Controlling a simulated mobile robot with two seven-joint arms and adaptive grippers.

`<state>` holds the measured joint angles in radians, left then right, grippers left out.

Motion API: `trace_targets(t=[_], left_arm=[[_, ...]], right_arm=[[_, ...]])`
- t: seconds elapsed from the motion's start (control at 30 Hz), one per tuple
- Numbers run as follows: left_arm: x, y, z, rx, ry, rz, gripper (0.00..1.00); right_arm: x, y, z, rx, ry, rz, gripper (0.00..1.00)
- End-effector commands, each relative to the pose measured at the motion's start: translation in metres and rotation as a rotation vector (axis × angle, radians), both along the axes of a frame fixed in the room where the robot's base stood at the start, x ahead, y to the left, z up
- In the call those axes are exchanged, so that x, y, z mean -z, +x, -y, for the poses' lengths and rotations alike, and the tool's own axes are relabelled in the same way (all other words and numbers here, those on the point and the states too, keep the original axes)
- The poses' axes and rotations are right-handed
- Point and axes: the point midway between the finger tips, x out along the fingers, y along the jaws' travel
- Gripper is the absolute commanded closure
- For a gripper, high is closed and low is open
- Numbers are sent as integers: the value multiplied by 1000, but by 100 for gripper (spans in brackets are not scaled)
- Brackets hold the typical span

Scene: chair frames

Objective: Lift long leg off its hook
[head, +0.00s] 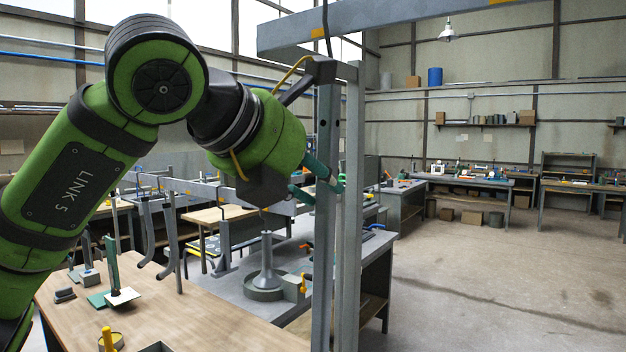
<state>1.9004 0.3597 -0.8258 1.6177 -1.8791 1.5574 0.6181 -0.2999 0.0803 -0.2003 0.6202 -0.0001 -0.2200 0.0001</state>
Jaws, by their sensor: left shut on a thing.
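A long grey metal leg (323,255) hangs upright in the middle of the view, and its lower end runs out of the picture. A thin dark hook (327,38) comes down from above to its top end. The leg's top still appears to be at the hook, though I cannot tell whether they touch. A second, lighter upright bar (350,250) stands close along its right side. My left gripper (322,181), with teal fingers, is shut on the long leg at about mid-height. Part of the grip is hidden. My right gripper is not in view.
A grey overhead beam (400,25) crosses above the leg. Several bent frame parts hang from a rail (190,188) at left. A wooden bench (190,318) and a grey round-based stand (266,275) are below. Open floor (500,290) lies to the right.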

Motion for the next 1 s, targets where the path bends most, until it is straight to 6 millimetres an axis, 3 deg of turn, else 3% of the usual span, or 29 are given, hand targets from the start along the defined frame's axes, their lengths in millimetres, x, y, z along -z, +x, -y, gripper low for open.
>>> trace_targets(t=[1.0], left_arm=[[-1, -4, -2, 1, -4, 6, 100]], right_arm=[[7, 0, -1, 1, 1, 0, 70]])
